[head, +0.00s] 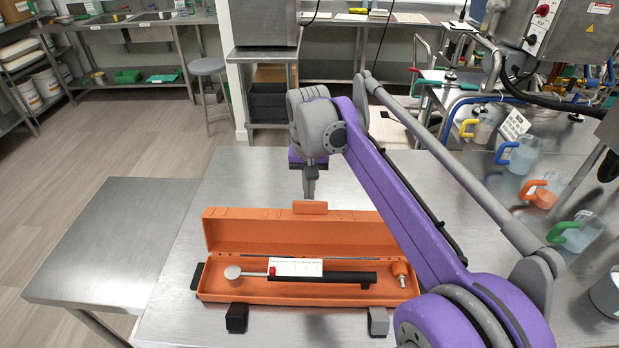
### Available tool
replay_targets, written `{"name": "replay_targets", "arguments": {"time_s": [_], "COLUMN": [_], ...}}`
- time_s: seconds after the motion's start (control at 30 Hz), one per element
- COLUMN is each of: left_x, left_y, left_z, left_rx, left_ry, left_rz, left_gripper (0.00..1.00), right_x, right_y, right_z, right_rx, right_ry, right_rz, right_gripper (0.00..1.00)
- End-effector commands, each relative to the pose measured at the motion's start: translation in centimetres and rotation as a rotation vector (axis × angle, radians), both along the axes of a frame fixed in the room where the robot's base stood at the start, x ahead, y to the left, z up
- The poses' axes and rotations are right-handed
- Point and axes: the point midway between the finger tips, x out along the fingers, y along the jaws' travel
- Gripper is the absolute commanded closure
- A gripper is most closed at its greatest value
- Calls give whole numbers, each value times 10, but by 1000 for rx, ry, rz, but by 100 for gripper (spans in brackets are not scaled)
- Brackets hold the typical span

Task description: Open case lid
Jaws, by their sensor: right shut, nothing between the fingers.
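An orange case (222,290) lies on the steel table with its lid (235,223) standing raised along the back side. Inside the case lie a black rod-shaped tool (335,278) with a pale round end, a white label card (290,266) and a small orange piece (400,269). My right gripper (310,190) points down just behind the raised lid, above the lid's orange tab (310,207). It is shut and holds nothing. I cannot tell whether it touches the lid. My left gripper is not in view.
Jugs with coloured handles, such as the one with a green handle (580,231), stand at the right. A lower steel table (110,235) adjoins on the left. A stool (208,68) stands behind. The table left of the gripper is clear.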

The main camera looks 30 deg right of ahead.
Motion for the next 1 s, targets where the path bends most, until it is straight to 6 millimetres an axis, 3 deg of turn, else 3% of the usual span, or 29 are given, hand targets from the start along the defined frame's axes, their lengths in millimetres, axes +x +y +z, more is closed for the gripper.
{"name": "replay_targets", "arguments": {"time_s": [0.2,0.57,1.0], "left_x": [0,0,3], "left_y": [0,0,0], "left_z": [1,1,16], "left_rx": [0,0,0], "left_ry": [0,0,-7], "left_rz": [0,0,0], "left_gripper": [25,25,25], "right_x": [-11,-12,-39], "right_y": [6,7,24], "right_z": [4,5,20], "right_rx": [0,-3,-62], "right_ry": [0,-4,-102], "right_rz": [-1,-1,0], "right_gripper": [100,100,100]}}
